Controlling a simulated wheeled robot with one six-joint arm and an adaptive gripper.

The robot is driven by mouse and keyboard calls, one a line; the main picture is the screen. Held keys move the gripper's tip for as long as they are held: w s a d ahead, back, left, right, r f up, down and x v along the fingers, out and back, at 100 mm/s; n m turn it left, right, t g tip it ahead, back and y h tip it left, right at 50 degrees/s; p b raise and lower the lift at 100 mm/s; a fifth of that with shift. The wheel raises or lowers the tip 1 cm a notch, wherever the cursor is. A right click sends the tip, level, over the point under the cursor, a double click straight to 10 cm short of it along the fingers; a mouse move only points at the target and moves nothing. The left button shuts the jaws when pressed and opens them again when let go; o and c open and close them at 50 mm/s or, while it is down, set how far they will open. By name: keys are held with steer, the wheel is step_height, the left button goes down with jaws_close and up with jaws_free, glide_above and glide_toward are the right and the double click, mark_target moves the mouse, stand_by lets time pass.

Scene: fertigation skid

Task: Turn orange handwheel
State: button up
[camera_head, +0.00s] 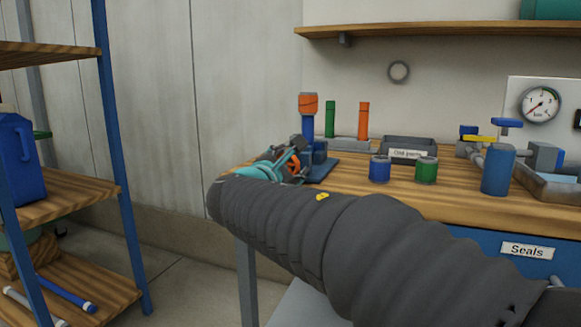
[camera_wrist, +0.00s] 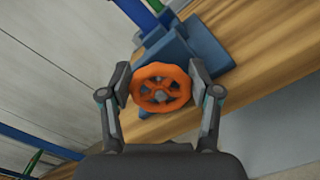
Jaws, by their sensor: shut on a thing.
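The orange handwheel (camera_wrist: 161,88) is a spoked wheel in the middle of the wrist view, facing the camera. It sits in front of a blue valve body (camera_wrist: 182,48) at the edge of the wooden bench. My gripper (camera_wrist: 161,80) has one finger at the wheel's left rim and one at its right rim, shut on it. In the head view, the orange handwheel (camera_head: 293,163) is partly hidden by my gripper (camera_head: 287,160), at the bench's left end. The blue valve body (camera_head: 318,153) shows just behind.
On the wooden bench (camera_head: 345,184) stand a blue cup (camera_head: 379,169), a green cup (camera_head: 426,170), a labelled grey tray (camera_head: 409,149) and a larger blue cylinder (camera_head: 498,170). A shelf rack (camera_head: 120,170) stands at left. Free floor lies between rack and bench.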

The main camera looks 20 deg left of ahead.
steer(key=shift+a+f, duration=0.35)
steer(key=shift+f, duration=0.2)
steer(key=o, duration=1.1)
steer(key=shift+f, duration=0.15)
steer(key=shift+o, duration=0.2)
steer(key=shift+s+a+y, duration=0.15)
steer(key=shift+a+y, duration=0.1)
steer(key=shift+y, duration=0.05)
steer(key=shift+d, duration=0.15)
steer(key=shift+w+d+r, duration=0.2)
steer(key=shift+d, duration=0.05)
